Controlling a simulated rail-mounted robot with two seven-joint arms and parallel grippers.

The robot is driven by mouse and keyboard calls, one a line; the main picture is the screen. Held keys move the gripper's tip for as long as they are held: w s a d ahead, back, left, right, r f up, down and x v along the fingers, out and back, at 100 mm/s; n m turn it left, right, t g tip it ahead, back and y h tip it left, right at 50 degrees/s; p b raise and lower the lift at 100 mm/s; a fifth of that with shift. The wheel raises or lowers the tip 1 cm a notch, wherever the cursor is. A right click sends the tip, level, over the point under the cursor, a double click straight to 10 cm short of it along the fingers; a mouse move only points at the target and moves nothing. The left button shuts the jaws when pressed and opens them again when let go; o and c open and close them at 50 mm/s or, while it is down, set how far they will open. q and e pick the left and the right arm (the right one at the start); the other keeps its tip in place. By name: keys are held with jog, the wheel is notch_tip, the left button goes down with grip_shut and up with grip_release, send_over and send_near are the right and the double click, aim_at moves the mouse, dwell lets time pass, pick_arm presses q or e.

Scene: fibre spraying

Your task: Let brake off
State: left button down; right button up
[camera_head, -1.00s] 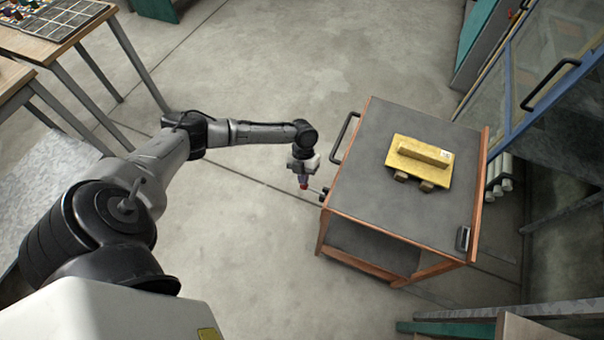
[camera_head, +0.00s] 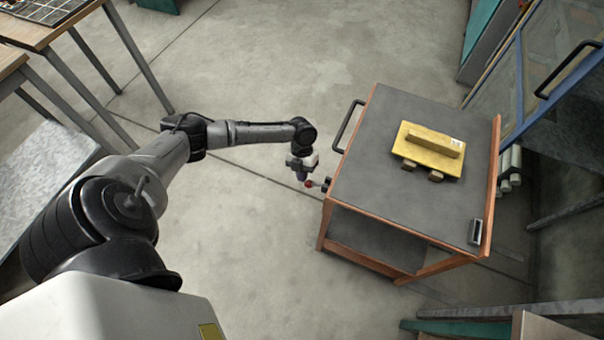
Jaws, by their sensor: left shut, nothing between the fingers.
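A grey-topped wooden cart (camera_head: 385,205) stands right of the middle. A short lever with a red knob (camera_head: 310,183) sticks out from its left side near the front corner; I take it for the brake. My left gripper (camera_head: 302,177) points down right beside the red knob, on its left. Its fingers are shut with nothing between them. I cannot tell whether they touch the knob. My right gripper is out of view.
A yellow block-like object (camera_head: 429,150) lies on the cart top. A black push handle (camera_head: 348,126) is on the cart's left side. A blue-framed glass cabinet (camera_head: 530,80) stands at right, wooden tables (camera_head: 40,32) at upper left. The floor between is clear.

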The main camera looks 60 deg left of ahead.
pick_arm(q)
jog(key=shift+f, duration=0.1)
dwell(0.3)
jog(key=s+a+r+p, duration=0.2)
jog(key=a+r, duration=0.6)
jog(key=a, duration=0.3)
dwell(0.3)
dwell(0.7)
